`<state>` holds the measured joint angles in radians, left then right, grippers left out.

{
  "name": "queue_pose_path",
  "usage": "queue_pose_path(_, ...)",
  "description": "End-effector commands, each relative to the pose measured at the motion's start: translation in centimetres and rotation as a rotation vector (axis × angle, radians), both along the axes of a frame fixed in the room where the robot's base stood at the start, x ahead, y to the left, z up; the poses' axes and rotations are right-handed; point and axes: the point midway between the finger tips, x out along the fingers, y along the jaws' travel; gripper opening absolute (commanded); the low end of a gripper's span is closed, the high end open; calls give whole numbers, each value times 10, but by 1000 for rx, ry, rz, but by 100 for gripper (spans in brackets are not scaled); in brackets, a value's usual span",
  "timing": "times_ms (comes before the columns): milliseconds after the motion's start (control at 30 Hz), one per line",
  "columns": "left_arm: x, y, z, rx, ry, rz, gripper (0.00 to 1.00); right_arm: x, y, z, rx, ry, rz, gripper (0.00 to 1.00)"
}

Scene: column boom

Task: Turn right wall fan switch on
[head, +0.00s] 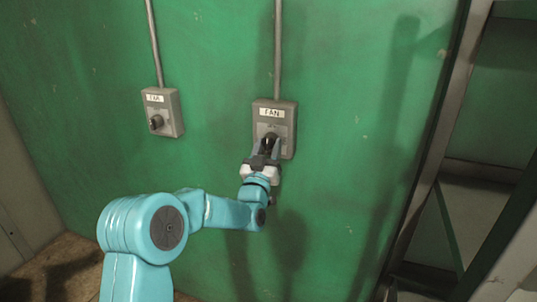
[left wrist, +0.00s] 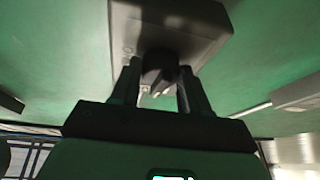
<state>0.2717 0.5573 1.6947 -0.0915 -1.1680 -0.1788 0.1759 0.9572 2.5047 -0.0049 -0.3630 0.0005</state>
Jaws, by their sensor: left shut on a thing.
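The right fan switch is a grey box (head: 286,117) with a white FAN label, mounted on the green wall. Its dark knob (head: 270,138) is at the lower part of the box, partly hidden by my fingers. My left gripper (head: 265,147) reaches up to it from below and is shut on the knob. In the left wrist view the box (left wrist: 205,22) is at the top, and the knob (left wrist: 158,68) sits between the two fingers of my gripper (left wrist: 158,88). The exact angle of the knob is hard to tell. My right gripper is not in view.
A second grey switch box (head: 172,112) with a similar label and knob is to the left on the same wall. Conduits (head: 277,50) run up from both boxes. A grey metal frame (head: 425,170) stands at the right. The wall between the boxes is clear.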

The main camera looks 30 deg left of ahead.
Motion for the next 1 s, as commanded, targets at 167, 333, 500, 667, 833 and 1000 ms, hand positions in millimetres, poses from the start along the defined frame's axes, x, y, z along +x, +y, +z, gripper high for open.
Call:
queue_pose_path(167,-2,2,-9,129,22,4,15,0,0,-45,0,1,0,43)
queue_pose_path(333,-2,4,-9,284,59,5,15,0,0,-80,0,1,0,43)
queue_pose_path(500,-2,5,-7,442,99,5,15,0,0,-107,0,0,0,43)
queue_pose_path(667,-2,6,-4,591,136,5,15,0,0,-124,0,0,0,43)
queue_pose_path(833,-2,8,0,747,174,4,15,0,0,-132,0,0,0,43)
queue_pose_path(1000,-2,9,3,903,213,2,15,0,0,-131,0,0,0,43)
